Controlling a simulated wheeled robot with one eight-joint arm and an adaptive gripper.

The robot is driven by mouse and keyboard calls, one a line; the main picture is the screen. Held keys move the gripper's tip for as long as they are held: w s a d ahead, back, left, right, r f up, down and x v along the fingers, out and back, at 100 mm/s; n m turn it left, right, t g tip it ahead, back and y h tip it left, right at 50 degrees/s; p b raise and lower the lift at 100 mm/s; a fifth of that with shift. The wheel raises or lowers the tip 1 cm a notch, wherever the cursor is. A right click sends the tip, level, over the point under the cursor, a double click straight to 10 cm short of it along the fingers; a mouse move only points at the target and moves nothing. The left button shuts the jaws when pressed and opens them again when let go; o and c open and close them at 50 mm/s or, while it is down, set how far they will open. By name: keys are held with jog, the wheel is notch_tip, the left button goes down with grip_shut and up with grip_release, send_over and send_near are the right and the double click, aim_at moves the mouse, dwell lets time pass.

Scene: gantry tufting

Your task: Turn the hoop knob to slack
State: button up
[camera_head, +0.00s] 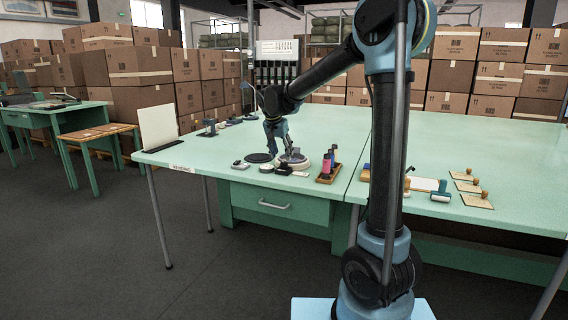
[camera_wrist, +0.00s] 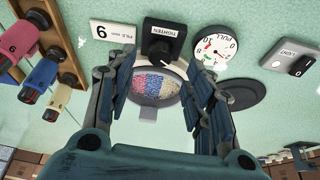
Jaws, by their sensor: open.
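The hoop knob (camera_wrist: 161,44) is a black knob with a white label reading TIGHTEN, at the top middle of the wrist view. The hoop (camera_wrist: 155,86), a dark round frame with a striped tufted patch, lies just below it in that view. In the head view the hoop (camera_head: 294,160) sits on the green table under my arm. My gripper (camera_wrist: 160,77) is open and empty, its fingers either side of the hoop and short of the knob. It also shows in the head view (camera_head: 277,135), low over the table; contact cannot be told there.
Next to the knob are a white PULL dial (camera_wrist: 213,47), a PILE mm card (camera_wrist: 115,32) and a LIGHT switch (camera_wrist: 288,57). A dark disc (camera_wrist: 238,94) lies right of the hoop. The table's front left (camera_head: 190,152) is mostly clear.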

aim_at(284, 162)
jog(key=shift+x, duration=2.55)
jog(key=shift+c, duration=0.4)
jog(key=c, duration=1)
